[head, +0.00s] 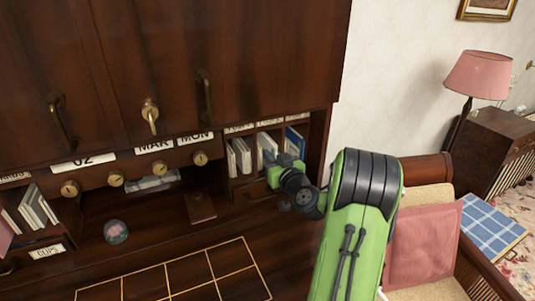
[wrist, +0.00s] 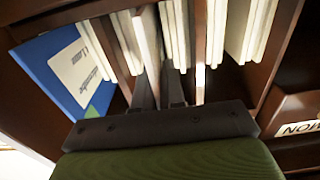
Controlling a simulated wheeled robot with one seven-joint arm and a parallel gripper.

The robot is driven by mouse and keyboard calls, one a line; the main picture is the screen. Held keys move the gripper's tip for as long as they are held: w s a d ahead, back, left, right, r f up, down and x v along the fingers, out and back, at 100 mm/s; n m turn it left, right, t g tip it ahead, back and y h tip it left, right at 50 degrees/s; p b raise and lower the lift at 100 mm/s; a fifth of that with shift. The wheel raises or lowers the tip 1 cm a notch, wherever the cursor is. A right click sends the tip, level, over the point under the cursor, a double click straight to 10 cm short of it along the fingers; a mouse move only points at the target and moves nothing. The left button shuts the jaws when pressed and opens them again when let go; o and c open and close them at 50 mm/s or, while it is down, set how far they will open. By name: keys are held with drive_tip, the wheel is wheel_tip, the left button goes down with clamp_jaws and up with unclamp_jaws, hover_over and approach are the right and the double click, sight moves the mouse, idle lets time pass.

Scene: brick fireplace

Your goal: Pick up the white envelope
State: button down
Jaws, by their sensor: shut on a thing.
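Several thin white envelopes stand upright in the desk's small cubbyholes. My gripper (head: 274,158) reaches into the right-hand cubbyholes in the head view. In the wrist view my gripper (wrist: 162,88) has its two dark fingers close together, shut on the edge of a white envelope (wrist: 148,40). That envelope is still among the dividers. In the head view a white envelope (head: 266,143) shows just behind the gripper. The fingertips and the envelope's lower part are partly hidden.
A blue booklet (wrist: 65,72) stands left of the fingers in the wrist view. More white envelopes (wrist: 250,30) stand to the right. Wooden dividers are close on both sides. A glass paperweight (head: 116,231) sits on the desktop, and a pink-cushioned chair (head: 420,245) stands right.

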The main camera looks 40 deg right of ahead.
drive_tip(key=shift+r, duration=0.3)
drive_tip(key=b+v, duration=0.8)
drive_tip(key=v, duration=1)
drive_tip(key=shift+r, duration=0.5)
